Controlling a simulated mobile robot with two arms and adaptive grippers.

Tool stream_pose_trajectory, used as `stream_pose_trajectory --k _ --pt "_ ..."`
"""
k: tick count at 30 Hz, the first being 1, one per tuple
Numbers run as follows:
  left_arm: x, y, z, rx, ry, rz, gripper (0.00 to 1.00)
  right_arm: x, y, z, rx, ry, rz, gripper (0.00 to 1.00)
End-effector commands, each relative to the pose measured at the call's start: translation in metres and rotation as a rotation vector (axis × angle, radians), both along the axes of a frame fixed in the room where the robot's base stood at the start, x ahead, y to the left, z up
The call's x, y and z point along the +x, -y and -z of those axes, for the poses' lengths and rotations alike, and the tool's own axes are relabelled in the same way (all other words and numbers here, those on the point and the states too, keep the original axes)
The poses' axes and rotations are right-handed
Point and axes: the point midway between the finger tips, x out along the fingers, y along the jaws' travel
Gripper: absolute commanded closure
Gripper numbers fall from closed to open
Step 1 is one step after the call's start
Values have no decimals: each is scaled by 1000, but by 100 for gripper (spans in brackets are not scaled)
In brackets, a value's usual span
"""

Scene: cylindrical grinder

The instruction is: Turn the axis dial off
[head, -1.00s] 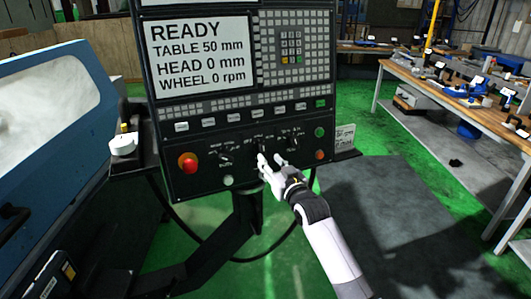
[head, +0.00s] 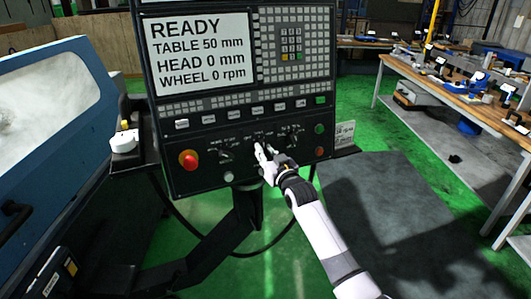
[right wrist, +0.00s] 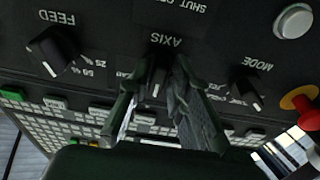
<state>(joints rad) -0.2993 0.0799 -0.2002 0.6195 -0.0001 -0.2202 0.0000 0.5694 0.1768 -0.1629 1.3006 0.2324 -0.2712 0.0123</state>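The axis dial (right wrist: 157,84) is a black knob under the upside-down AXIS label in the right wrist view. My right gripper (right wrist: 161,72) has one finger on each side of it, and the fingers converge closely on the knob. The dial's pointer and exact setting are mostly hidden by the fingers. In the head view my right gripper (head: 264,152) is at the middle of the control panel's lower row and covers the dial. The panel's screen (head: 202,55) reads READY, table 50 mm, head 0 mm, wheel 0 rpm. My left gripper is not in view.
The feed dial (right wrist: 54,50) and mode dial (right wrist: 246,92) flank the axis dial. A red emergency button (head: 188,160) is at the panel's lower left. A workbench (head: 450,90) is at the right.

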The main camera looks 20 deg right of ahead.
Motion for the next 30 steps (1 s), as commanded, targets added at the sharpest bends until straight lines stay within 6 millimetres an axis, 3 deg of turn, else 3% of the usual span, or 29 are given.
stream_pose_trajectory --k 8,20,30 --pt "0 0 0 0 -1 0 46 0 0 0 0 0 0 100" --pt "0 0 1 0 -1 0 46 0 1 1 -16 1 -2 100" --pt "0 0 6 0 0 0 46 0 3 1 -189 18 -32 100"
